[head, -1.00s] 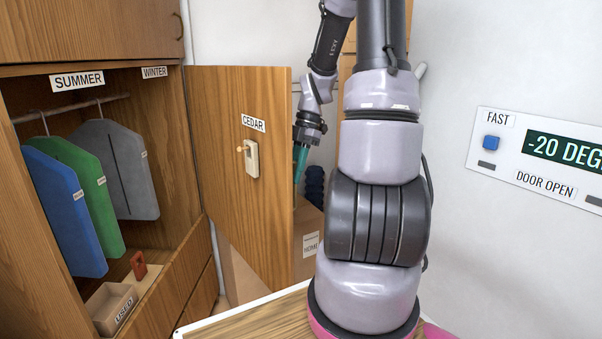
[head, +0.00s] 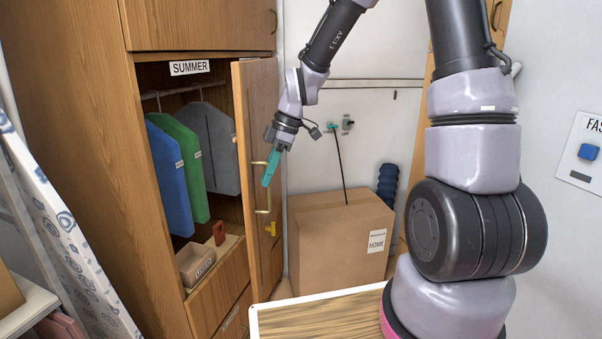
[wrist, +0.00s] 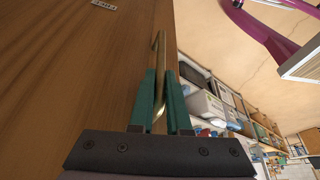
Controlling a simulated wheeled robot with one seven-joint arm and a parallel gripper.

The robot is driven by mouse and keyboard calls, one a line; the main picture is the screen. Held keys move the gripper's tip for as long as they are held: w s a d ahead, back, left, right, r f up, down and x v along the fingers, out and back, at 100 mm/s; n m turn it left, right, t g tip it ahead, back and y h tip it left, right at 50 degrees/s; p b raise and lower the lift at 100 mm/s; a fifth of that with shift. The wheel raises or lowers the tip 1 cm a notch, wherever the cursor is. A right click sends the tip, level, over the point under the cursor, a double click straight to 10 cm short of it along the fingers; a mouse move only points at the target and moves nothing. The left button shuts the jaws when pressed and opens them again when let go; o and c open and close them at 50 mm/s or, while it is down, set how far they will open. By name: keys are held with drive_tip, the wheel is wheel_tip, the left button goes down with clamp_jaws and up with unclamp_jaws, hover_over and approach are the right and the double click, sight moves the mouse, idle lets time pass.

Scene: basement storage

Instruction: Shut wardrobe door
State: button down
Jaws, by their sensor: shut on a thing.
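The wooden wardrobe (head: 80,110) stands at left in the head view, its compartment partly open. Its door (head: 264,110) stands ajar, seen nearly edge-on, and covers the right part of the opening. A brass handle (head: 262,211) is on the door's outer face. My gripper (head: 268,172) is at this handle, teal fingers angled downward. In the wrist view, my gripper (wrist: 162,98) is shut on the brass handle (wrist: 160,50), with one finger on each side, close to the door's wooden face (wrist: 90,80).
Blue, green and grey garment shapes (head: 208,145) hang inside. A small tray (head: 192,265) sits below them. A yellow piece (head: 271,229) is on the door below the handle. A cardboard box (head: 335,240) stands right of the door. A patterned cloth-covered board (head: 55,220) leans at far left.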

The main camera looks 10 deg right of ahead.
sight(254, 174)
drive_tip(key=a, duration=0.1)
drive_tip(key=w+a, duration=0.1)
drive_tip(key=a, duration=0.1)
drive_tip(key=shift+a+r, duration=0.1)
drive_tip(key=c, duration=0.9)
unclamp_jaws()
drive_tip(key=shift+s, duration=0.1)
drive_tip(key=v, duration=1)
drive_tip(key=shift+d+r, duration=0.25)
drive_tip(key=shift+r, duration=0.05)
drive_tip(key=shift+s, duration=0.1)
